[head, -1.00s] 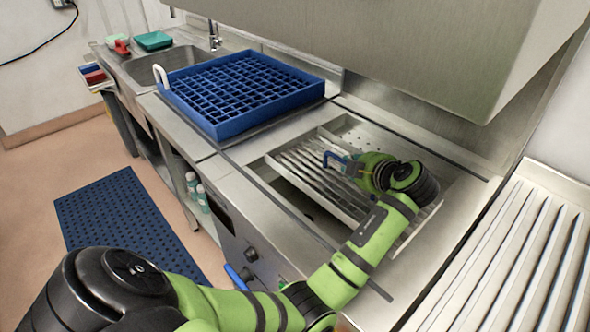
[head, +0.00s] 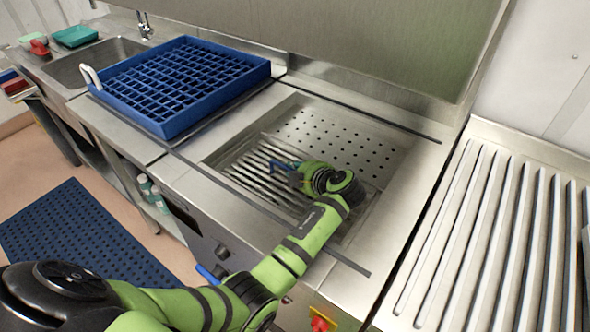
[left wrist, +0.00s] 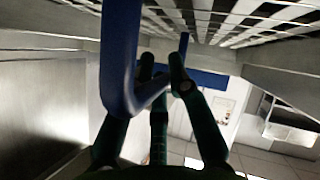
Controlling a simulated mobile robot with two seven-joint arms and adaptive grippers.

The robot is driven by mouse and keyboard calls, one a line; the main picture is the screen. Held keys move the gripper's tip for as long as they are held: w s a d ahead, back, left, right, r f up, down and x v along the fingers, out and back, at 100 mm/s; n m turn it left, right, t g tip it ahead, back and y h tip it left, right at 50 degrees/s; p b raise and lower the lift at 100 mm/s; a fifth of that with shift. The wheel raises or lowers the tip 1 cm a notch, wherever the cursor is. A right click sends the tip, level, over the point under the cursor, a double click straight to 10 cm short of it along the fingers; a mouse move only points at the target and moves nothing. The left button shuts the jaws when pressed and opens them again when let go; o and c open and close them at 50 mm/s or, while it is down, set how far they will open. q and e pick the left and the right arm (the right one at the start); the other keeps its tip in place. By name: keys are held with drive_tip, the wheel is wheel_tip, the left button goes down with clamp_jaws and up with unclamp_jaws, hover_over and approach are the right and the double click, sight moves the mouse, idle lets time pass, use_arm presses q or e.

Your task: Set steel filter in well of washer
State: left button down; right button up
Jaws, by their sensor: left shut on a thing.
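The steel filter (head: 249,174), a slatted steel panel with a blue handle, is in the front part of the washer's well (head: 290,106). It also shows at the top of the left wrist view (left wrist: 232,14). My left gripper (head: 291,178) is shut on the blue handle (left wrist: 120,65), above the slats. My left arm hides the filter's near right part. I cannot tell whether the filter rests fully on the bottom of the well. The perforated plate (head: 345,140) shows in the back part of the well. My right gripper is not in view.
A blue rack (head: 180,126) stands on the counter left of the well, with a sink (head: 85,68) beyond. A ribbed steel drainboard (head: 440,235) is at the right. The steel hood (head: 370,45) overhangs the back. A blue mat (head: 75,235) lies on the floor.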

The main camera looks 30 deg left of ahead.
use_arm(q)
drive_tip(key=shift+f+b, duration=0.4)
drive_tip(key=shift+f, duration=0.05)
drive_tip(key=c, duration=1.2)
unclamp_jaws()
drive_tip(key=shift+r, duration=0.1)
